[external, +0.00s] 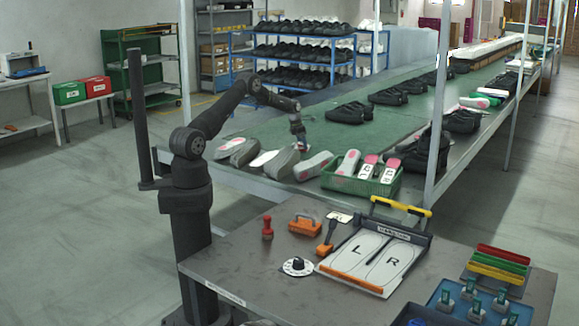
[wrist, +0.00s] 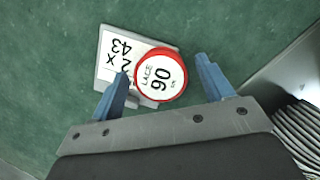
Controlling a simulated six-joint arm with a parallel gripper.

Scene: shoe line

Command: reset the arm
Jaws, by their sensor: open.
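My gripper (external: 299,138) is over the near end of the green conveyor belt in the external view. In the wrist view its two blue fingers (wrist: 162,69) stand apart, with nothing gripped. A round red-rimmed disc (wrist: 150,88) marked "LACE 90 cm" shows between and beyond the fingers. It overlaps a white card (wrist: 109,48) with printed figures that lies on the green surface. I cannot tell the height of the fingers above the disc.
Grey shoes (external: 283,161) and a green basket (external: 336,181) of shoe parts are close to my gripper. Black shoes (external: 347,113) are farther along the belt. A workbench (external: 240,268) in front holds an L/R board (external: 352,262), an orange-handled tool (external: 327,236) and a red stamp (external: 267,229).

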